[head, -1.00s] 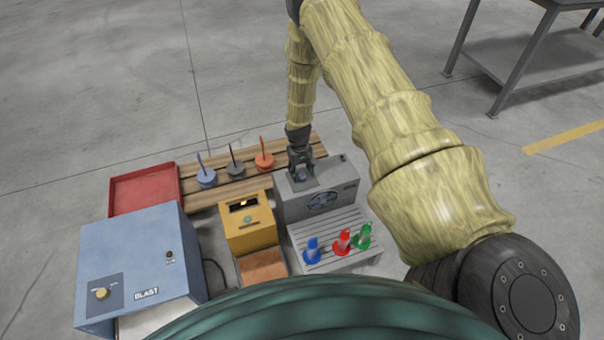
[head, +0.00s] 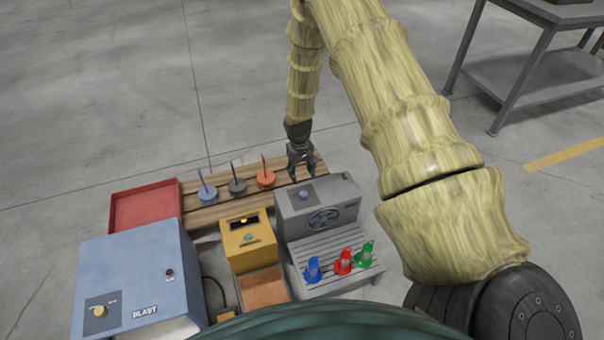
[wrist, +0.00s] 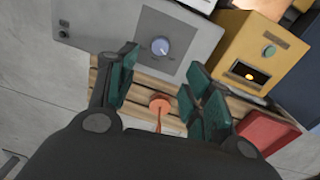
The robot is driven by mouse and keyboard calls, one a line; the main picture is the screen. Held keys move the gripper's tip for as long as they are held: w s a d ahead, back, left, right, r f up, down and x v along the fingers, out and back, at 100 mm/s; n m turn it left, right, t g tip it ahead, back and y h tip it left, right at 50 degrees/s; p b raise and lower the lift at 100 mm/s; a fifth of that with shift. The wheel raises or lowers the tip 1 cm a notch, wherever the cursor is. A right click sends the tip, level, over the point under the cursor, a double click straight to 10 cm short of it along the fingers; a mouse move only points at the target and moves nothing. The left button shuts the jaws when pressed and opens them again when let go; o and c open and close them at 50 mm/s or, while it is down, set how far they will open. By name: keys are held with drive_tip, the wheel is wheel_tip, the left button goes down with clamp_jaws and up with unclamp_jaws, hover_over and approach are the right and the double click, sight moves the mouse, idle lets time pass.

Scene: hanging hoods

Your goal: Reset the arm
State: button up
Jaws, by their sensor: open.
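My gripper (head: 301,172) hangs above the right end of the wooden pallet, behind the grey machine. It is open and empty, and its teal-padded fingers (wrist: 165,92) stand apart in the wrist view. The grey machine (head: 338,208) has a blue knob (head: 304,194) on a dark panel on its top and a fan on its front. The knob also shows beyond the fingertips in the wrist view (wrist: 160,46). My gripper is apart from the knob.
On the pallet (head: 202,218) stand a blue hood (head: 207,193), a dark hood (head: 237,186) and an orange hood (head: 265,179). A red tray (head: 146,207), yellow box (head: 236,238) and blue BLAST cabinet (head: 130,270) stand left. Blue, red and green cones stand on a slatted grey bench (head: 328,283).

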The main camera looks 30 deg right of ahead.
idle(0.3)
drive_tip(key=s+a+f, duration=0.3)
drive_tip(key=s+a, duration=0.3)
drive_tip(key=s, duration=0.5)
drive_tip(key=s+a+f+n, duration=0.1)
drive_tip(key=s+a+f, duration=0.1)
drive_tip(key=s+a, duration=0.6)
drive_tip(key=s+a+f, duration=0.3)
drive_tip(key=s+a, duration=0.1)
drive_tip(key=s, duration=0.9)
drive_tip(key=s+a+r, duration=0.2)
drive_tip(key=s+r, duration=0.1)
drive_tip(key=s, duration=0.5)
wheel_tip(320, 180, up, 15)
drive_tip(key=p, duration=1.6)
drive_tip(key=shift+w+d+r+y, duration=0.15)
drive_tip(key=shift+w+d+y, duration=0.05)
drive_tip(key=shift+d+y, duration=0.1)
drive_tip(key=shift+c, duration=0.2)
